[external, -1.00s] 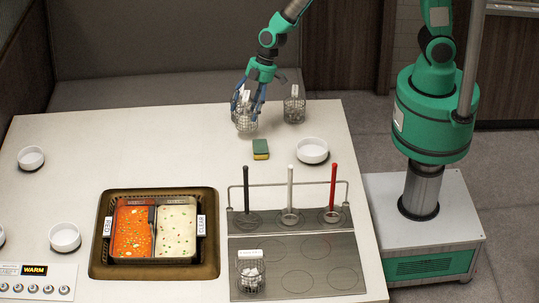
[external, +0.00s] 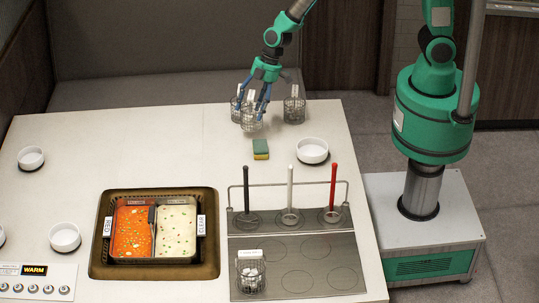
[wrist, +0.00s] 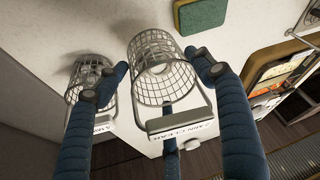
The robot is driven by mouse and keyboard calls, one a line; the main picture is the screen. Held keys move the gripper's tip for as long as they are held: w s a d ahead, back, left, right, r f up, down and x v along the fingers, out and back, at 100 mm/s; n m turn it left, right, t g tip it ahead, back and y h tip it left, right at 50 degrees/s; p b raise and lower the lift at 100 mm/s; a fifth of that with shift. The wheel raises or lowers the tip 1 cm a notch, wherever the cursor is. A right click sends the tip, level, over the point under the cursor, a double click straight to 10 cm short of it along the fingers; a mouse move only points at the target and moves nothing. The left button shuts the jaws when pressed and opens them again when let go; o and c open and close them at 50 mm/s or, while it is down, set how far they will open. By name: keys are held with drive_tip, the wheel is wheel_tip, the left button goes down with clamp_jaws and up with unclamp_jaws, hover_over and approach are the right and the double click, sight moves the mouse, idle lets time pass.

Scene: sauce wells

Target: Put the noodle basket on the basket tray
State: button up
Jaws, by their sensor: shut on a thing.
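My gripper (external: 251,108) has its blue fingers closed around a wire mesh basket (external: 251,121) at the far part of the table. The held basket (wrist: 158,78) also shows between the fingers (wrist: 165,85) in the wrist view, with a pale thing inside and a label I cannot read fully. It is too small to tell whether its bottom touches the table. The dark basket tray (external: 325,273) with ring marks lies at the front right, and a mesh basket (external: 250,275) with white pieces stands on its left part.
Another mesh basket (external: 294,110) stands right of the held one, and one more (external: 236,107) shows partly behind it. A green and yellow sponge (external: 261,149), a white bowl (external: 312,150) and a rack with upright handles (external: 290,190) stand between gripper and tray. The two-part pot (external: 155,230) is front left.

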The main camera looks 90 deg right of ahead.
drive_tip(key=shift+r, duration=0.1)
wheel_tip(320, 180, up, 19)
drive_tip(key=s+a+n+y+p, duration=0.1)
drive_tip(key=s+a+n+p, duration=0.15)
drive_tip(key=a, duration=2.15)
drive_tip(key=s+a+n+g, duration=0.15)
drive_tip(key=s+a, duration=0.45)
drive_tip(key=a, duration=0.6)
drive_tip(key=s+a+n, duration=0.2)
drive_tip(key=s+a, duration=0.4)
drive_tip(key=a, duration=0.6)
wheel_tip(320, 180, down, 18)
drive_tip(key=shift+s+y+p, duration=0.15)
drive_tip(key=shift+y+p, duration=0.15)
drive_tip(key=shift+p, duration=0.15)
drive_tip(key=shift+a, duration=0.1)
drive_tip(key=w+a+f, duration=0.1)
drive_tip(key=w+a, duration=0.9)
drive_tip(key=w, duration=0.2)
drive_tip(key=shift+a+f+p, duration=0.35)
